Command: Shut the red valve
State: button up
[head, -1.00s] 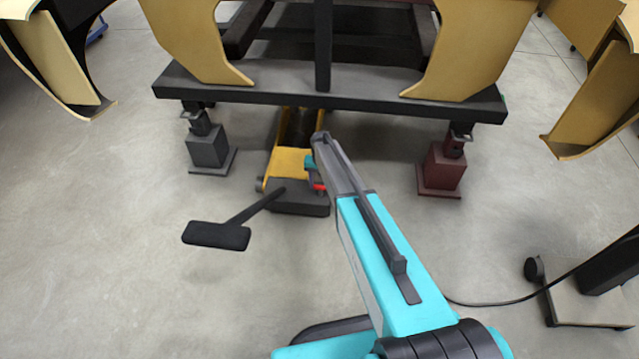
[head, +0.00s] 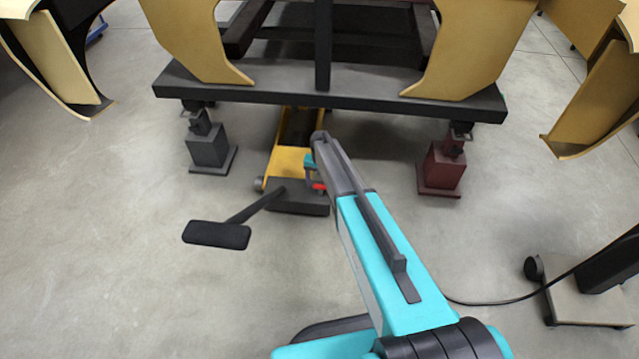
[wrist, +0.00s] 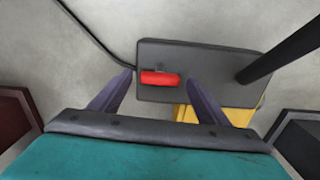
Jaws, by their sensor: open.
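The red valve (wrist: 160,79) is a short red handle on the dark end plate (wrist: 215,90) of a yellow floor jack. In the wrist view it lies crosswise between the two fingers of my gripper (wrist: 160,84), which are open on either side of it. I cannot tell whether either finger touches it. In the head view a bit of the red valve (head: 318,186) shows beside my arm's end. The jack's yellow body (head: 288,160) reaches back under a dark frame. My gripper's fingers are mostly hidden by the arm in the head view.
A black pedal (head: 216,235) on a bar sticks out to the jack's left. A grey stand (head: 207,147) and a dark red stand (head: 443,166) stand under the frame's beam (head: 330,91). A wheeled base (head: 590,300) with a cable is at right. Open floor lies in front.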

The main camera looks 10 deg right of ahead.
aim_at(320, 185)
notch_tip(320, 185, up, 14)
jog(key=p, duration=0.1)
jog(key=shift+f+p, duration=0.15)
jog(key=shift+p, duration=0.25)
dwell(0.5)
jog(key=s+f+g+p, duration=0.35)
jog(key=s+p, duration=0.75)
jog(key=s, duration=1.6)
jog(key=s+r+n+g+p, duration=0.1)
jog(key=s+r+n+p, duration=0.1)
jog(key=s, duration=1.1)
jog(key=s+r+n+g+p, duration=0.1)
jog(key=s+r, duration=0.3)
jog(key=s, duration=1)
jog(key=shift+s+a+r+n+p, duration=0.25)
jog(key=shift+a+n+p, duration=0.2)
jog(key=shift+n+p, duration=0.15)
